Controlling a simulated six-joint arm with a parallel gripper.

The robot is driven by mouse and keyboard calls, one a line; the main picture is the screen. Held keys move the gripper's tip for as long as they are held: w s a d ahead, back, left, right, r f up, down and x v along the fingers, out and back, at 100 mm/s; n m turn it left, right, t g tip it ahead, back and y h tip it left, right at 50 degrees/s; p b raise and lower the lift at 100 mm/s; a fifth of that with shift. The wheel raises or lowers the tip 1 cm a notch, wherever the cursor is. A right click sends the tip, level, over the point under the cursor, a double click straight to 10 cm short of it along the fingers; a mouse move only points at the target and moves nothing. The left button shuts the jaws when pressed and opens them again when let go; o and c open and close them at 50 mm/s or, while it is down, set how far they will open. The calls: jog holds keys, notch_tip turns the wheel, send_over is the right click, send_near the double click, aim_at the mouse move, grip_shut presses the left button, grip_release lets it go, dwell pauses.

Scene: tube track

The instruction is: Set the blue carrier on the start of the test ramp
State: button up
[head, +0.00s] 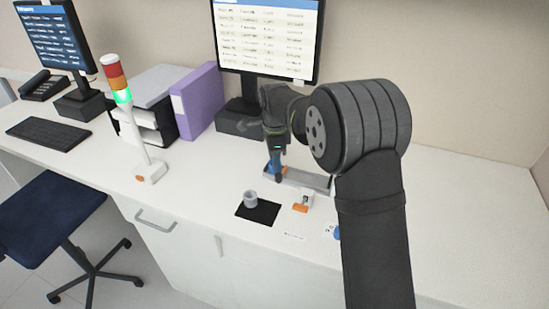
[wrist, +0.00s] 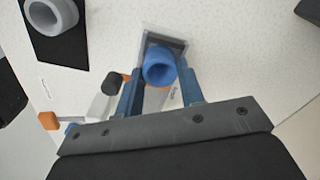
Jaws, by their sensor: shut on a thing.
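The blue carrier (wrist: 158,65), a round cup-like piece with an open top, sits between my gripper's two fingers (wrist: 162,78) in the wrist view. My gripper (head: 278,176) is shut on it. In the head view the carrier is partly hidden by the gripper. The test ramp, a long grey channel (head: 308,179), lies on the bench, running right from below the gripper. In the wrist view the grey end of the ramp (wrist: 180,46) shows around and behind the carrier. I cannot tell whether the carrier touches it.
A grey cup (head: 250,198) stands on a black mat (head: 262,213) in front of the ramp. A small orange and white device (head: 303,201) is nearby. A blue item (head: 337,232) is partly hidden by my arm. A monitor (head: 268,40) stands behind; a signal tower (head: 130,115) stands left.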

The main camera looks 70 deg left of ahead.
jog(key=o, duration=0.9)
notch_tip(320, 180, up, 17)
jog(key=shift+r, duration=0.2)
jog(key=shift+f, duration=0.1)
dwell(0.9)
notch_tip(320, 180, down, 17)
jog(key=shift+f, duration=0.2)
jog(key=shift+r, duration=0.2)
jog(key=shift+r, duration=0.1)
dwell(0.4)
